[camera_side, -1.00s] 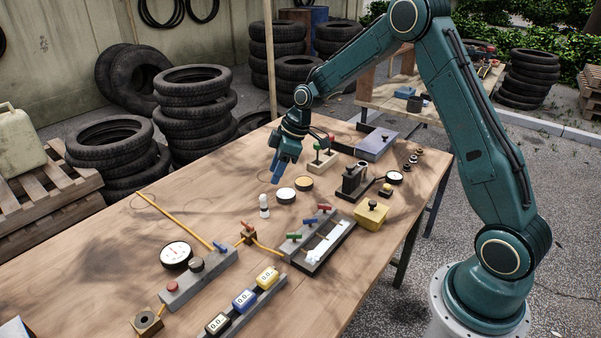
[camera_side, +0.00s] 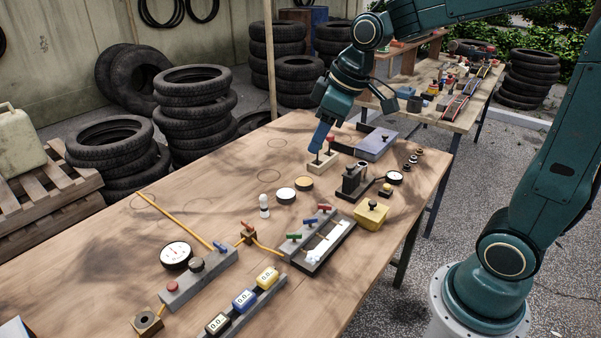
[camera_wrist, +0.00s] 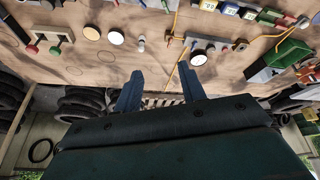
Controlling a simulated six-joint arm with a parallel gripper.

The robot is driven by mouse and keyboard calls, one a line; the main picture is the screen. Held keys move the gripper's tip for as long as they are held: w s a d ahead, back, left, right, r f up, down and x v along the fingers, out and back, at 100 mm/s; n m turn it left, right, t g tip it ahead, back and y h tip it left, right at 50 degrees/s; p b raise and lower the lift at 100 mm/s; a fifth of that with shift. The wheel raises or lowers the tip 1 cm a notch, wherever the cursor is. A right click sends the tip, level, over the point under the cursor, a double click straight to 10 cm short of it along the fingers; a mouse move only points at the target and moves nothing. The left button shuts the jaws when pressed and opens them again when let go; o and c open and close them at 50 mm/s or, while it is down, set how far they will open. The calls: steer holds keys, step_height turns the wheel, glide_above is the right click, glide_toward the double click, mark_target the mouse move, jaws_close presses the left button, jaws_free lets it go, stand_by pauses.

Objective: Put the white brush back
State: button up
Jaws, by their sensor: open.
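A small white upright piece with a dark band (camera_side: 264,206) stands on the bare table and looks most like the white brush. It also shows in the wrist view (camera_wrist: 141,43). A low pale stand (camera_side: 322,165) with a red-topped and a green-topped piece is behind my gripper in the side view; the wrist view shows both pieces in the stand (camera_wrist: 47,37). My gripper (camera_side: 317,154) is open and empty above the table, its blue fingers spread apart in the wrist view (camera_wrist: 160,78). In the side view it hides part of the stand.
A white disc (camera_side: 286,195) and a yellowish disc (camera_side: 304,183) lie beside the white piece. A tray with coloured handles (camera_side: 330,245), a yellow block (camera_side: 371,214) and a gauge (camera_side: 176,255) stand nearer. The table's left back area is mostly clear.

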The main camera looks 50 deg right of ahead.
steer(key=s+r+m+t+h, duration=0.1)
steer(key=s+m, duration=0.3)
steer(key=s, duration=1.3)
steer(key=shift+s+a+r+m, duration=0.3)
steer(key=shift+s+a, duration=0.1)
steer(key=shift+a, duration=0.05)
